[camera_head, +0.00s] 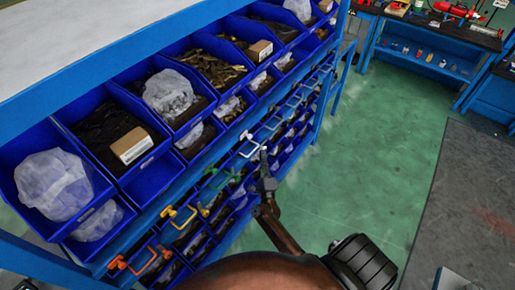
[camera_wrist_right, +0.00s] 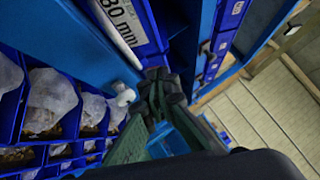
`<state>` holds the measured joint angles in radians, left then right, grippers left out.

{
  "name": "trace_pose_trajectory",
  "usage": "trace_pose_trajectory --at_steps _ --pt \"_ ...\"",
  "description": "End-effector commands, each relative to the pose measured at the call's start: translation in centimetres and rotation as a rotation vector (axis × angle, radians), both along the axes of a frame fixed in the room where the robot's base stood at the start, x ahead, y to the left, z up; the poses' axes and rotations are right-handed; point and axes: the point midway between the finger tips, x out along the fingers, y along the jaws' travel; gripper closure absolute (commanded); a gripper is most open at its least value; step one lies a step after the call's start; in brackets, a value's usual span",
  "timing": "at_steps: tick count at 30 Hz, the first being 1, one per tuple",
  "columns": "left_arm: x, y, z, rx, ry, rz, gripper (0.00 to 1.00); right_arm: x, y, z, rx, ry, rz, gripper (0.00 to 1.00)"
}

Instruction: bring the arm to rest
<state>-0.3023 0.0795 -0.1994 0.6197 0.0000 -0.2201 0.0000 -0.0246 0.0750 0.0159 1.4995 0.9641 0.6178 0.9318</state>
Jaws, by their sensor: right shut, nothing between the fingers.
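My right gripper (camera_head: 264,158) is in the middle of the head view, at the end of my brown and dark arm that comes up from below. Its fingers are shut with nothing between them. It is close to the front of a blue rack (camera_head: 170,187), near a white handle-shaped piece (camera_head: 250,146); I cannot tell whether they touch. In the right wrist view, the gripper's fingertips (camera_wrist_right: 162,82) are together, close to the blue rack edge and a white rounded piece (camera_wrist_right: 124,97). My left gripper is not in view.
Blue bins (camera_head: 120,140) with bagged parts and cartons fill the rack. Green (camera_head: 215,180), yellow (camera_head: 178,217) and orange (camera_head: 143,262) handle-shaped pieces line its front. Open green floor (camera_head: 370,150) lies to the right, with a grey surface (camera_head: 465,200) and a blue workbench (camera_head: 425,62) beyond.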

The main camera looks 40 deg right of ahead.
Motion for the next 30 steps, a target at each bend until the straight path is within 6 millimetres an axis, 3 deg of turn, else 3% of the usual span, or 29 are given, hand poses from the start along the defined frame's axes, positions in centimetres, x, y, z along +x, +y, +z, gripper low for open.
trace_pose_trajectory --at_steps 4,10,23,26,29,30 --pt "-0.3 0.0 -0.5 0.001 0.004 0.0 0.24 -2.3 2.2 -1.0 0.003 -0.001 0.01 1.0" --pt "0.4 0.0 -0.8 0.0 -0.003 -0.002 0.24 -4.6 3.6 -1.6 0.002 -0.002 0.012 1.0" --pt "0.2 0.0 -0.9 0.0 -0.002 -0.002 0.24 -5.4 4.0 -2.2 -0.01 0.012 0.013 1.0" --pt "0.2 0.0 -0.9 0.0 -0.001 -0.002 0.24 -5.5 4.8 -4.8 -0.07 0.096 0.038 1.0" --pt "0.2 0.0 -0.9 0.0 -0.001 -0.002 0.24 -5.9 6.4 -9.8 -0.195 0.259 0.096 1.0" --pt "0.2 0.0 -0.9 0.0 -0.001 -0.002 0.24 -6.3 7.2 -12.4 -0.259 0.339 0.128 1.0"
